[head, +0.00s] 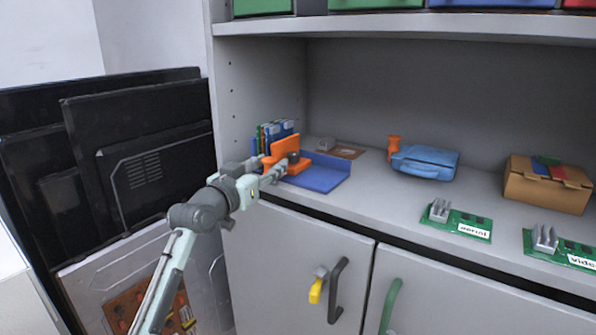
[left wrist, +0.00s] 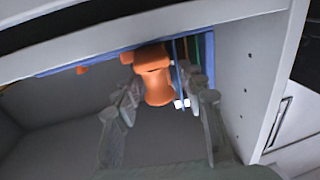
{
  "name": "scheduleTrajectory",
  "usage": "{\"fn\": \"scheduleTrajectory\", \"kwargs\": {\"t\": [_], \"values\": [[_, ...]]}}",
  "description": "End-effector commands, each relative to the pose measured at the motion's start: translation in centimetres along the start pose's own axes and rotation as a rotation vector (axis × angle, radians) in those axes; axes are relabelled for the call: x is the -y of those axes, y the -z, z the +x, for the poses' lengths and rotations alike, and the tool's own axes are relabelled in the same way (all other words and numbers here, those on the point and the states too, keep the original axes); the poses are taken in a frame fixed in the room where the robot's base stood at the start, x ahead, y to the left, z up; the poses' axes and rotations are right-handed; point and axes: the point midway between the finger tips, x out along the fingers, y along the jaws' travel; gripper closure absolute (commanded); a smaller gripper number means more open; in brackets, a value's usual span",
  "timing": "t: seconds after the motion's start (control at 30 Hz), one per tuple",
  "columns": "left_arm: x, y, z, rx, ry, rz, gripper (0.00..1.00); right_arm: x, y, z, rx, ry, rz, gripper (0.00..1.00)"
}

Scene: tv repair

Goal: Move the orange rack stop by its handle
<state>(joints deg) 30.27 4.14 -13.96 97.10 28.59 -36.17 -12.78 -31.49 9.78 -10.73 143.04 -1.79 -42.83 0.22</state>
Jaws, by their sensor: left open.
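The orange rack stop (head: 285,146) sits in the blue rack (head: 325,181) at the left end of the shelf, in front of several upright boards (head: 268,133). My left gripper (head: 284,165) is at the stop, partly covering it in the head view. In the left wrist view my left gripper (left wrist: 163,90) is open, with one finger on each side of the stop's orange handle (left wrist: 157,86). Whether a finger touches the handle cannot be told. My right gripper is in neither view.
To the right on the shelf are an orange object (head: 393,148), a blue case (head: 426,162), a cardboard box (head: 547,186) and green boards marked aerial (head: 468,226) and video (head: 575,254). The cabinet's side wall (head: 232,110) is close left of the rack. Dark TV panels (head: 150,150) lean at left.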

Motion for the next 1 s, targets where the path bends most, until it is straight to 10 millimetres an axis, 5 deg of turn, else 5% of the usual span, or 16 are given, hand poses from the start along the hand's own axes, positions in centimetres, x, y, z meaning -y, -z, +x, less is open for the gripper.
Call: {"fn": "scheduleTrajectory", "kwargs": {"t": [1.0], "values": [[-0.1,-0.1,-7.8,0.003,-0.002,-0.001,0.59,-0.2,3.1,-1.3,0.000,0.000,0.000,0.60]]}}
